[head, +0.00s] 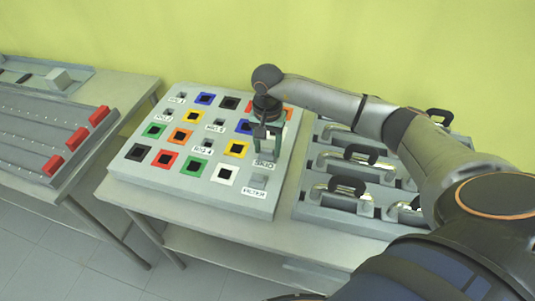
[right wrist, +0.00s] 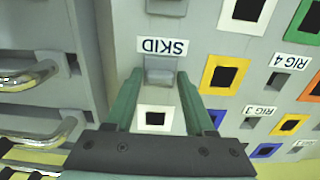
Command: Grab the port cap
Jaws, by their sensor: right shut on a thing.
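A small grey block (right wrist: 160,68), which looks like the port cap, sits on the panel beside the upside-down SKID label (right wrist: 162,46) in the right wrist view. My right gripper (right wrist: 158,76) has its green fingers on both sides of this block and is shut on it. In the head view my right gripper (head: 266,152) points down at the right side of the panel (head: 160,179), just behind the SKID label. The block is mostly hidden there by the fingers. The block appears still seated on the panel. My left gripper is not in view.
The panel carries several coloured square ports and other grey blocks, such as one by the FILTER label (head: 258,181). To the right stands a grey tray (head: 310,211) of parts with black handles. At left, a grey rack with red blocks (head: 77,139) lies on another table.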

